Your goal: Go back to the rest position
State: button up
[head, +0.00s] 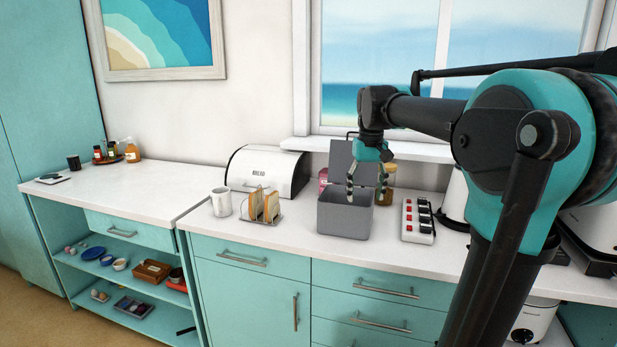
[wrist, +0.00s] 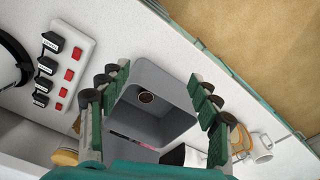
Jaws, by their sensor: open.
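My gripper (head: 367,185) is open and hangs from my raised arm over a grey box (head: 345,222) on the white counter. The box's lid (head: 352,160) stands up at the back. In the wrist view my gripper (wrist: 158,100) has its fingers spread wide to either side of the open box (wrist: 165,75). Nothing is between the fingertips. A small round brown item (wrist: 145,97) shows inside the box in the wrist view. My arm reaches in from the right of the head view.
A toast rack (head: 264,206), a white mug (head: 221,202) and a bread bin (head: 267,172) stand left of the box. A power strip with red switches (head: 417,221) lies to its right. Jars stand behind it, below the window. The left counter (head: 115,180) is mostly clear.

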jog(key=s+d+f+t, duration=0.1)
jog(key=s+f, duration=0.9)
jog(key=f, duration=0.4)
jog(key=s+d+f+m+t, duration=0.1)
jog(key=s+d+f+t, duration=0.1)
jog(key=s+f, duration=0.8)
notch_tip(320, 180, down, 5)
jog(key=shift+s+r, duration=0.1)
jog(key=shift+s, duration=0.05)
jog(key=shift+c, duration=0.5)
